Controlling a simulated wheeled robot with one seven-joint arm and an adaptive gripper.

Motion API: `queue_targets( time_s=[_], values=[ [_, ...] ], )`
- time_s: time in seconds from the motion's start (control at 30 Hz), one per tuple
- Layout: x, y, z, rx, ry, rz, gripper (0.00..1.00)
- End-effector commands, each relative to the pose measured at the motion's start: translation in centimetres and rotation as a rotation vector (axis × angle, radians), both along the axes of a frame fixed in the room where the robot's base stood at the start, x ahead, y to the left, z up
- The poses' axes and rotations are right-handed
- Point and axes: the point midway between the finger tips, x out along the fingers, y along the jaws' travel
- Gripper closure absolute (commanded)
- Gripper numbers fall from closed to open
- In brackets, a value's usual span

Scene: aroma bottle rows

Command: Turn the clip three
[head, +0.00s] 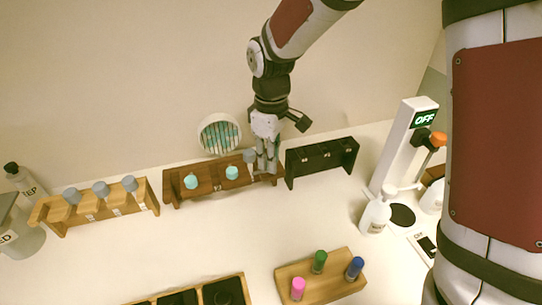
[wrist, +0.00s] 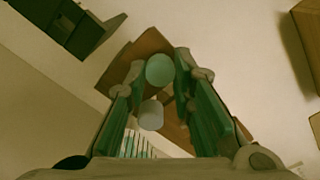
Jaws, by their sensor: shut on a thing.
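No label reading "three" or clearly marked clip can be read. A brown wooden rack (head: 208,190) stands near the wall, with two teal-capped pieces, left (head: 191,181) and middle (head: 232,173). My gripper (head: 266,168) reaches down at the rack's right end and hides what is there in the head view. In the wrist view, a round teal top (wrist: 160,70) lies between the fingertips (wrist: 160,78), and my gripper appears shut on it. A grey cap (wrist: 151,115) is beside it; a grey cap (head: 249,156) also shows left of my gripper in the head view.
A black rack (head: 322,158) stands close to the right. A wooden rack with grey-capped bottles (head: 95,205) is at left. A round vent-like fixture (head: 219,133) is behind. A wooden block with coloured pegs (head: 320,278) is in front; the white table between is clear.

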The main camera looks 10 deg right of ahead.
Motion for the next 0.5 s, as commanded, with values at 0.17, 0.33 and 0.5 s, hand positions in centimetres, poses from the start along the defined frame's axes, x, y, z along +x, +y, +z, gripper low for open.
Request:
queue_targets(
  time_s=[0.17, 0.33, 0.5],
  values=[
    [0.02, 0.03, 0.04, 0.0, -0.001, 0.002, 1.0],
    [0.01, 0.03, 0.04, 0.0, -0.001, 0.001, 0.57],
    [0.0, 0.01, 0.02, 0.0, 0.0, 0.0, 0.57]
  ],
)
